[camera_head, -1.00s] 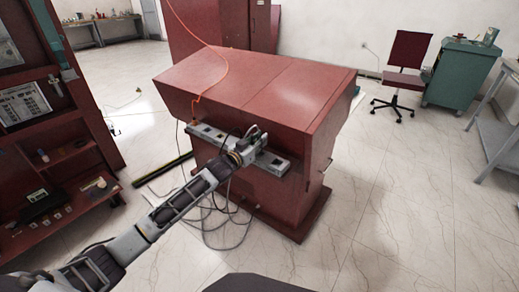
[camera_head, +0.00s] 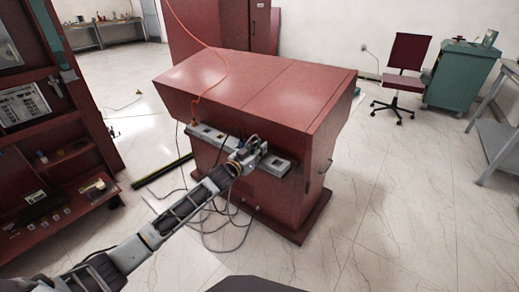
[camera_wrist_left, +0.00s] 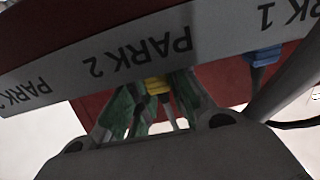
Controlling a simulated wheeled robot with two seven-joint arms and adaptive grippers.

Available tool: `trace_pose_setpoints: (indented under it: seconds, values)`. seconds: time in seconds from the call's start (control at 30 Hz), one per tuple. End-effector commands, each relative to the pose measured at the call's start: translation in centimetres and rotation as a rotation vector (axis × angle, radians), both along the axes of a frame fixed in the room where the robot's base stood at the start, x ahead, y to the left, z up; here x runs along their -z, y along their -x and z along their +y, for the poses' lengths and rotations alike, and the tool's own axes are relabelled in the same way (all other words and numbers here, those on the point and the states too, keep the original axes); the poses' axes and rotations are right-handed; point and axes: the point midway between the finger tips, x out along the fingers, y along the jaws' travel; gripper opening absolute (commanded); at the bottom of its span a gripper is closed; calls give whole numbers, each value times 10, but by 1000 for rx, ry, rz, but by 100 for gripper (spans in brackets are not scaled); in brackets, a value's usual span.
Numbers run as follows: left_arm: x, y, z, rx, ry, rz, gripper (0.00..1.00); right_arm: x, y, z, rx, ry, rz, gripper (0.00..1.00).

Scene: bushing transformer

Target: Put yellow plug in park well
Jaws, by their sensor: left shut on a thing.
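My left gripper (camera_head: 254,150) is at the front of the grey panel strip (camera_head: 276,163) on the red console. In the left wrist view its green-padded fingers (camera_wrist_left: 154,96) are shut on the yellow plug (camera_wrist_left: 157,85). The plug sits at the edge of the label plate (camera_wrist_left: 125,55), by the upside-down words "PARK 2". The well opening is hidden, so I cannot tell whether the plug is inside it. A blue plug (camera_wrist_left: 262,56) with a cable is by the "PARK 1" label. My right gripper is not in view.
The red console (camera_head: 255,88) stands in the middle, with an orange cable (camera_head: 226,60) rising from its strip. Loose grey cables (camera_head: 222,238) lie on the floor below. A red shelf unit (camera_head: 60,165) stands at the left.

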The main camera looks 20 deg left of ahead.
Motion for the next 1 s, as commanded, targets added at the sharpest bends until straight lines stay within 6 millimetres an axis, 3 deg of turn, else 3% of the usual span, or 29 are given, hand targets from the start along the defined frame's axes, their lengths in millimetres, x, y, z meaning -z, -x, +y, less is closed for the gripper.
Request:
trace_pose_setpoints:
  seconds: [0.07, 0.1, 0.27, 0.7, 1.0]
  values:
    - [2, 0, 0, 0, 1, 1, 0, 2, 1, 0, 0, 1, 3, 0]
    - [2, 0, 0, 0, 1, 1, 19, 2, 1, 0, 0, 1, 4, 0]
    - [2, 0, 0, 0, 1, 1, 38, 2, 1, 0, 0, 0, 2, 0]
    - [-2, 0, 0, 0, 0, 0, 38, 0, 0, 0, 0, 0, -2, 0]
    - [0, 13, 5, 0, 1, 1, 38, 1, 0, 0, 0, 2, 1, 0]
